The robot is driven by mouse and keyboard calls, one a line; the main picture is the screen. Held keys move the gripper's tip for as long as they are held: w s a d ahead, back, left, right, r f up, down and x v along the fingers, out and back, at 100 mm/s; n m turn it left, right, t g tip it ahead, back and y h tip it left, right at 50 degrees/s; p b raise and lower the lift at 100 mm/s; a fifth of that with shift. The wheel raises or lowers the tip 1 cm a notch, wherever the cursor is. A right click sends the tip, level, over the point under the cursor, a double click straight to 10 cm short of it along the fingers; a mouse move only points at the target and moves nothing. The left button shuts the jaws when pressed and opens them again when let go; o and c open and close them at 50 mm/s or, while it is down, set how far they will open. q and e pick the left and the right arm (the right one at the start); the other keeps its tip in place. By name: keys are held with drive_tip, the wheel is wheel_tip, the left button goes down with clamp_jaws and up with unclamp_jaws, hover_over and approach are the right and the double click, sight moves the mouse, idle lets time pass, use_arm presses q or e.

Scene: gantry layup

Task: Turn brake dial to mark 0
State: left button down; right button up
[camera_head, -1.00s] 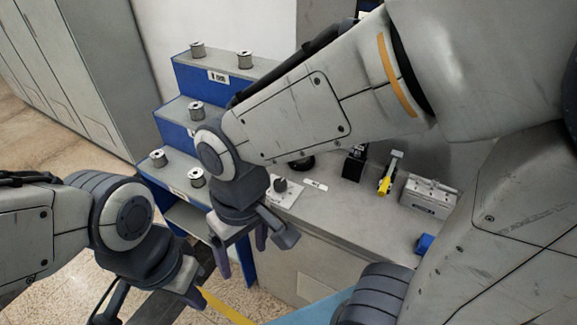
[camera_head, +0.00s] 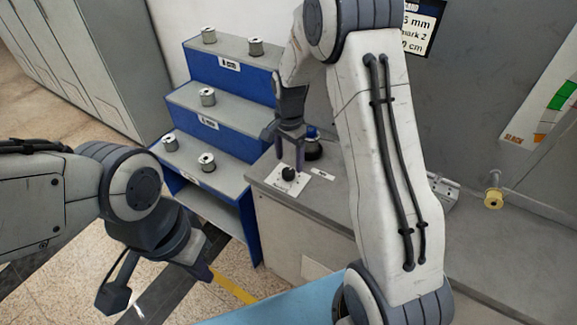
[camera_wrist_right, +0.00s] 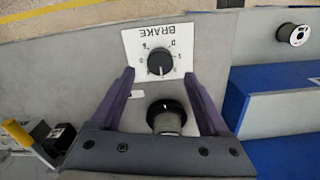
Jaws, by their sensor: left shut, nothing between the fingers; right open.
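The brake dial (camera_head: 289,174) is a black round knob on a white plate on the grey bench top. In the right wrist view the dial (camera_wrist_right: 160,61) shows on its plate (camera_wrist_right: 132,41), whose BRAKE lettering and marks appear upside down. I cannot tell surely which mark the knob points to. My right gripper (camera_head: 290,160) is open above the dial; in the right wrist view its fingertips (camera_wrist_right: 159,76) lie either side of the knob, apparently without touching it. My left gripper (camera_head: 204,271) is shut and empty, low at the left, away from the bench.
A black round-based object (camera_head: 312,150) stands close behind the dial, between the fingers in the right wrist view (camera_wrist_right: 166,118). Blue stepped shelves (camera_head: 232,90) with several spools stand left of the bench.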

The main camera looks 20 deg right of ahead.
sight(289, 171)
drive_tip(key=shift+f, duration=2.15)
clamp_jaws()
